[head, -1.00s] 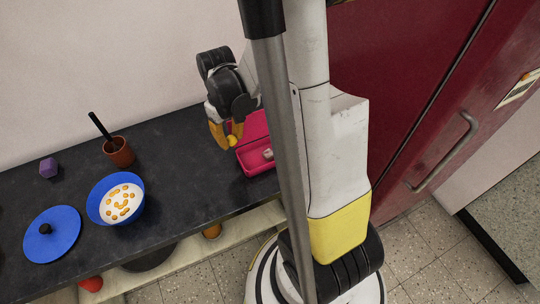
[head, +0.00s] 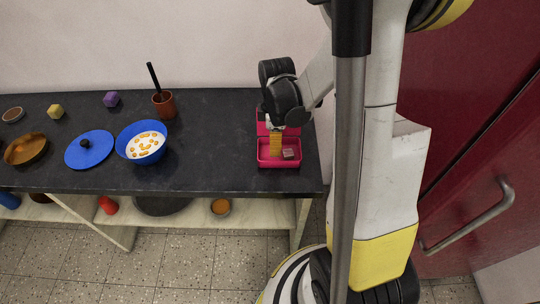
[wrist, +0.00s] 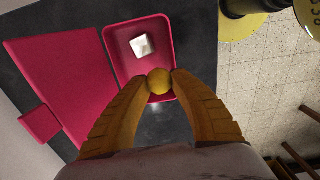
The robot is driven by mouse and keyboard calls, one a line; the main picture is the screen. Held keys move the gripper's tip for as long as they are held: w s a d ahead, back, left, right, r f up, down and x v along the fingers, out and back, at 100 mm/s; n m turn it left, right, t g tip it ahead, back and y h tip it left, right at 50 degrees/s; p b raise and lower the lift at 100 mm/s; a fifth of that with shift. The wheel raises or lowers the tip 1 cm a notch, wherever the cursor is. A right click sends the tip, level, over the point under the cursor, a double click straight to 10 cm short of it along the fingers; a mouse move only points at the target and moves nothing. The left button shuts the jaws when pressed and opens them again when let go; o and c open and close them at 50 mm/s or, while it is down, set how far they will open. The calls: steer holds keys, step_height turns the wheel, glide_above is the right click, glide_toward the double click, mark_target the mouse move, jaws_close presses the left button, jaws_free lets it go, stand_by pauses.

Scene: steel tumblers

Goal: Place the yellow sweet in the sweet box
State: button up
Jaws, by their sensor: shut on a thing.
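The pink sweet box (head: 264,163) stands on the dark counter near its right end, with its lid open toward the wall. In the wrist view the box (wrist: 111,40) lies under and ahead of my fingers, with its lid (wrist: 55,70) spread to the left. My gripper (head: 276,154) points down over the box. In the wrist view my fingertips (wrist: 159,80) are shut on the round yellow sweet (wrist: 159,81), which is over the near part of the box. I cannot tell its exact height. A pale sweet (wrist: 143,45) lies inside the box.
A blue bowl (head: 121,150) with a white filling and orange pieces stands to the left. The counter between bowl and box is clear.

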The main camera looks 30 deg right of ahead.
mark_target(269, 156)
steer(key=w, duration=0.1)
steer(key=w+f, duration=0.2)
steer(key=shift+a+b, duration=0.25)
steer(key=shift+b, duration=0.1)
steer(key=shift+f+b, duration=0.95)
steer(key=shift+f, duration=0.95)
steer(key=shift+s, duration=0.1)
steer(key=shift+f, duration=0.2)
steer(key=o, duration=0.7)
steer(key=shift+o, duration=0.2)
